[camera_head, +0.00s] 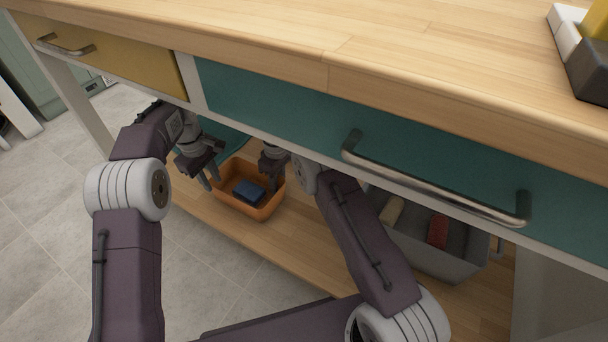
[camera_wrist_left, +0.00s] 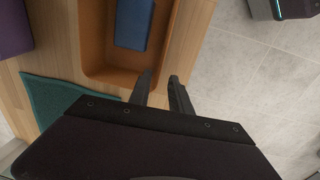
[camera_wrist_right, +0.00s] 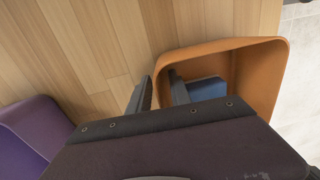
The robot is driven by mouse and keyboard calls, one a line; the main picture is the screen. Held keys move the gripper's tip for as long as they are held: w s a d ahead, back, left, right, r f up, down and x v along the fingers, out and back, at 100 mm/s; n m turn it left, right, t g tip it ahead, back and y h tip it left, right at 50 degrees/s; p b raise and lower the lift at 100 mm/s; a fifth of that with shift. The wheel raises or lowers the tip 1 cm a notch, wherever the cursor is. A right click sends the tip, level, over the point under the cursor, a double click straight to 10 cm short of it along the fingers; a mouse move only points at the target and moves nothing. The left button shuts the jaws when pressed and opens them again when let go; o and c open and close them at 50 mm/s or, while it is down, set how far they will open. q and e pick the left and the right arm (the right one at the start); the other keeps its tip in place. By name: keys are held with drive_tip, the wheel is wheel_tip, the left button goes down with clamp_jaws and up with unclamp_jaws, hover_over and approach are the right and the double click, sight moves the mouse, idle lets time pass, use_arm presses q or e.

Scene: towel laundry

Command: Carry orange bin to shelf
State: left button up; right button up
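The orange bin (camera_head: 262,211) stands on the low wooden shelf under the counter, with a folded blue cloth (camera_head: 249,192) inside. My left gripper (camera_head: 211,180) is open at the bin's left end. In the left wrist view its fingers (camera_wrist_left: 161,88) are apart near a bin corner, one over the bin's edge and one outside. My right gripper (camera_head: 270,176) is at the bin's right end. In the right wrist view its fingers (camera_wrist_right: 160,92) are apart, one inside the bin and one outside, with the bin's wall between them. Whether either gripper touches the bin is unclear.
A grey bin (camera_head: 435,256) with a beige and a red cloth stands to the right on the low shelf (camera_head: 290,258). A teal mat or cloth (camera_wrist_left: 58,108) lies beside the orange bin. The counter with teal drawer (camera_head: 285,108) hangs above. Tiled floor (camera_head: 205,275) is clear in front.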

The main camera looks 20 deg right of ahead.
wheel_tip(320, 180, up, 8)
drive_tip(key=shift+w+d+f, duration=0.2)
drive_tip(key=shift+d+f, duration=0.05)
idle(0.4)
